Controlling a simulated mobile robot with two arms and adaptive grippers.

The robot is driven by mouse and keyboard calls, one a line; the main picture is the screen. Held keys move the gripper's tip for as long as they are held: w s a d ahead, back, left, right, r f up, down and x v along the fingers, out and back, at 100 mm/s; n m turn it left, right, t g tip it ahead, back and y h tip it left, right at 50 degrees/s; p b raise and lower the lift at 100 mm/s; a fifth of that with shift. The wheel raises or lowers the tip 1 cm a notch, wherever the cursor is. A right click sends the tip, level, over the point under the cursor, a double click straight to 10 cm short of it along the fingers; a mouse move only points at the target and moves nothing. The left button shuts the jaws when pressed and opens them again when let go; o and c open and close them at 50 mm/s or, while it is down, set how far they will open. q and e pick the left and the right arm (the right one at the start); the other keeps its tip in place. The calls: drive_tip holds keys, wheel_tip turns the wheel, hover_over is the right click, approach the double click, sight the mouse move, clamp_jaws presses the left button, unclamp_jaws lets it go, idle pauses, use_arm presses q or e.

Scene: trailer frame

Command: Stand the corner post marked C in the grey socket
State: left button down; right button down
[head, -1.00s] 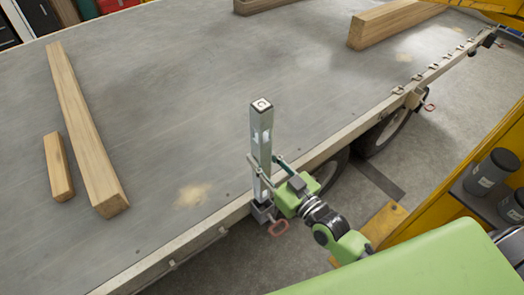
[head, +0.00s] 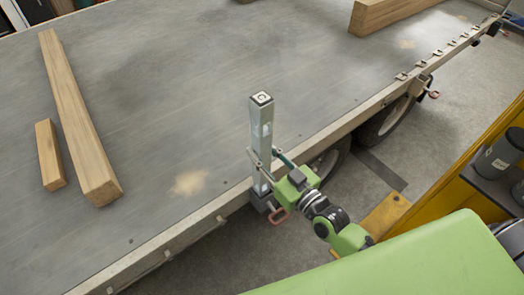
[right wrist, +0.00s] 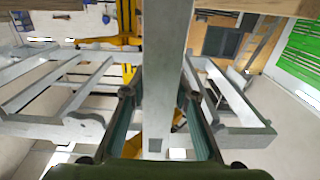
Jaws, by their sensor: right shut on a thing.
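The corner post (head: 262,130) is a pale grey square metal bar with a C on its top cap. It stands about upright at the trailer's near side edge. My right gripper (head: 265,160) is shut on its lower half, one finger on each side. In the right wrist view the post (right wrist: 166,75) runs upright between the fingers. The grey socket (head: 262,199) is at the trailer edge directly under the post. The post's foot is at the socket, but I cannot tell how deep it sits. My left gripper is not in view.
The grey trailer deck (head: 200,120) is mostly clear. A long timber (head: 75,115) and a short one (head: 50,155) lie at left, another beam (head: 385,15) at the far right. A yellow bench (head: 480,160) with dark canisters stands at right.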

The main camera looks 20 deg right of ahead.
sight(266, 165)
drive_tip(key=shift+f+b, duration=1.9)
drive_tip(key=shift+f, duration=0.1)
drive_tip(key=shift+f+b, duration=1.4)
drive_tip(key=shift+f, duration=0.6)
